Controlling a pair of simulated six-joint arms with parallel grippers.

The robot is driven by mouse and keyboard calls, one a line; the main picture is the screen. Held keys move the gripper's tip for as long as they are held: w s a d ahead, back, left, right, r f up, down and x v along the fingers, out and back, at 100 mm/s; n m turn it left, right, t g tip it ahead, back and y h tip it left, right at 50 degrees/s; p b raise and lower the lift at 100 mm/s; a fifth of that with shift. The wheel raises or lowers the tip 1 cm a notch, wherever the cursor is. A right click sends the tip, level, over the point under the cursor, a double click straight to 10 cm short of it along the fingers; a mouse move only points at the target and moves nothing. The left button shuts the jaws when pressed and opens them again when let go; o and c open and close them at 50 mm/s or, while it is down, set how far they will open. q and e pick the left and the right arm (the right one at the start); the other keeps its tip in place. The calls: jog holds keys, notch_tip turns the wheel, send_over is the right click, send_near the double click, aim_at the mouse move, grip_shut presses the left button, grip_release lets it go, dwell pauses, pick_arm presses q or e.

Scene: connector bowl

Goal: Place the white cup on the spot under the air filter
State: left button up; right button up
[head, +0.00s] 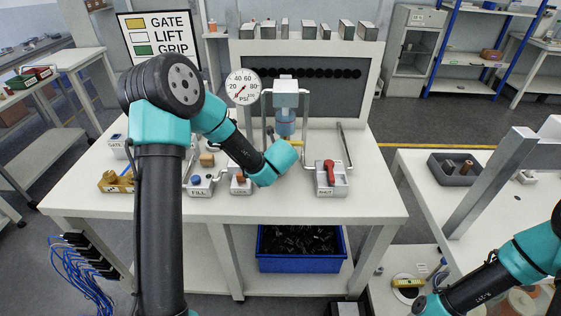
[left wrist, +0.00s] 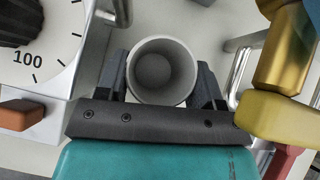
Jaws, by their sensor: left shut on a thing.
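The white cup (left wrist: 161,72) is in the left wrist view, seen from above into its open, empty-looking inside. My left gripper (left wrist: 162,88) is shut on it, with one dark finger on each side. In the head view my left wrist hides the cup and the fingers. The air filter (head: 285,122) hangs under a grey block above the bench, just behind my left wrist. The spot under it is hidden by my left wrist. My right arm is at the lower right, with its fingers out of view.
A pressure gauge (head: 243,87) stands left of the filter. A box with a red lever (head: 330,172) is on the right, and the FILL box (head: 199,186) on the left. Metal pipes flank the filter. A gold cylinder (left wrist: 286,48) is close right of the cup. The front bench edge is clear.

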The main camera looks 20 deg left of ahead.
pick_arm(q)
jog(key=shift+f, duration=0.1)
jog(key=o, duration=1)
jog(key=v, duration=1.2)
jog(key=shift+o, duration=0.3)
